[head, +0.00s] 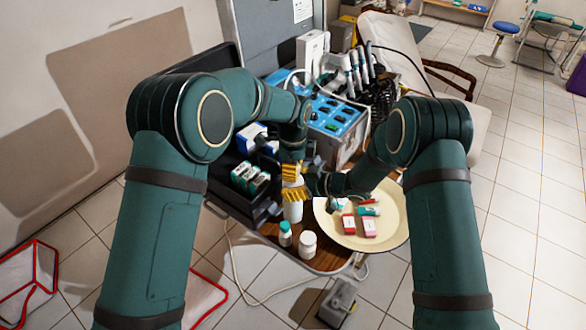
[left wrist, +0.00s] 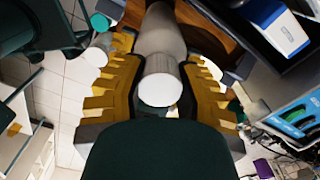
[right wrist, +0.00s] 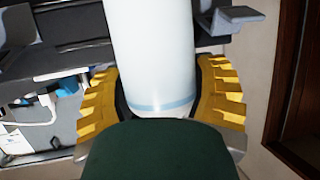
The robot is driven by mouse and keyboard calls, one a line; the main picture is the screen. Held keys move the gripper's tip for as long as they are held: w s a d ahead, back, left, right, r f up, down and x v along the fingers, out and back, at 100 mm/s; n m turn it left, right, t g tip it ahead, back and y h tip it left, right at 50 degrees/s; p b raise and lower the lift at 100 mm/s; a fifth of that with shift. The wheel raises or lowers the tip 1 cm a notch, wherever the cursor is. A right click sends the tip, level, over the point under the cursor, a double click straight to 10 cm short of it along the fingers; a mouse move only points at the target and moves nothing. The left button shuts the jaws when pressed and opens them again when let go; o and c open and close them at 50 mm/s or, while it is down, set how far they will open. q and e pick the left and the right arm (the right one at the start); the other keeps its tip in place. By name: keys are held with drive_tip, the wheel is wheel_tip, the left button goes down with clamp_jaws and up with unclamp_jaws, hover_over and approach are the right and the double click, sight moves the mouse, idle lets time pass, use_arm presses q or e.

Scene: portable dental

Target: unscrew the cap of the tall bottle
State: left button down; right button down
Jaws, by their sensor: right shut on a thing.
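The tall white bottle (head: 293,211) stands upright at the table's near edge, left of the round tray. My right gripper (head: 294,194) is shut around the bottle's body, which fills the space between its yellow fingers in the right wrist view (right wrist: 155,60). My left gripper (head: 292,169) is above it, pointing down over the bottle's top. In the left wrist view the round white cap (left wrist: 160,82) sits between the open yellow fingers, with a visible gap on each side. The cap is mostly hidden by the left fingers in the head view.
A small teal-capped bottle (head: 285,234) and a short white bottle (head: 307,244) stand close in front. The cream round tray (head: 393,222) holds small boxes to the right. A black case (head: 222,187) with boxes lies left; a blue-topped dental unit (head: 340,119) stands behind.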

use_arm(q)
drive_tip(key=n, duration=0.6)
drive_tip(key=shift+n, duration=0.4)
drive_tip(key=c, duration=0.7)
unclamp_jaws()
drive_tip(key=shift+c, duration=0.2)
